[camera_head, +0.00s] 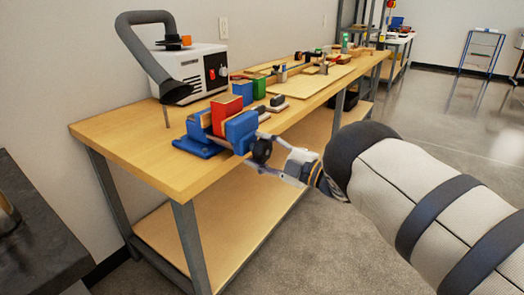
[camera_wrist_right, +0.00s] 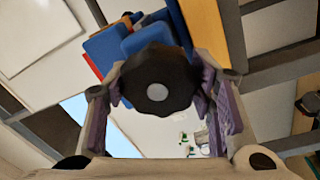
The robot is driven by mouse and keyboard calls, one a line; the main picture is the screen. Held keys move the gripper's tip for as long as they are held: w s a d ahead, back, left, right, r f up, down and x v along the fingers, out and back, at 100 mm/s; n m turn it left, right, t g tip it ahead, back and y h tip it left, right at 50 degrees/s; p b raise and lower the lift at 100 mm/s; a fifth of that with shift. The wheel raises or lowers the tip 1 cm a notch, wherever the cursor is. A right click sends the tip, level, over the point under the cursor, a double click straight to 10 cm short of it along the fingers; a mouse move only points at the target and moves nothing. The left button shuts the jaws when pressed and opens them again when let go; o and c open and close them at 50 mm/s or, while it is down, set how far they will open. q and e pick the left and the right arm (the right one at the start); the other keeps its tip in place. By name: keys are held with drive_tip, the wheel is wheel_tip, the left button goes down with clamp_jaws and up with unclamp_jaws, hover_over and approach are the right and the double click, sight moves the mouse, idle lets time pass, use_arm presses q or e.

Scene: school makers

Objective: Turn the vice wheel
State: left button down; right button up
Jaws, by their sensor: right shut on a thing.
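The vice (camera_head: 208,146) is blue and sits at the near front edge of the wooden workbench. A red block (camera_head: 226,113) stands at its jaws. The black vice wheel (camera_head: 262,150) faces out over the bench edge, on the right side of the vice. My right gripper (camera_head: 272,152) reaches in from the right and is shut on the wheel. In the right wrist view the wheel (camera_wrist_right: 158,80) is a dark lobed knob with a pale centre, between the two fingers, with the blue vice body (camera_wrist_right: 108,48) behind it. My left gripper is not in view.
The long workbench (camera_head: 115,137) carries a white machine with a grey hose (camera_head: 190,68) at the back left. Green and blue boxes (camera_head: 258,86) and boards with tools (camera_head: 312,82) lie farther along. A dark surface (camera_head: 40,235) stands at the lower left. The floor at right is open.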

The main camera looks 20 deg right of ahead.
drive_tip(key=shift+w+r, duration=0.1)
drive_tip(key=shift+r, duration=0.1)
drive_tip(key=o, duration=1.2)
drive_tip(key=shift+a+f, duration=0.1)
drive_tip(key=shift+c, duration=0.2)
drive_tip(key=v, duration=1.2)
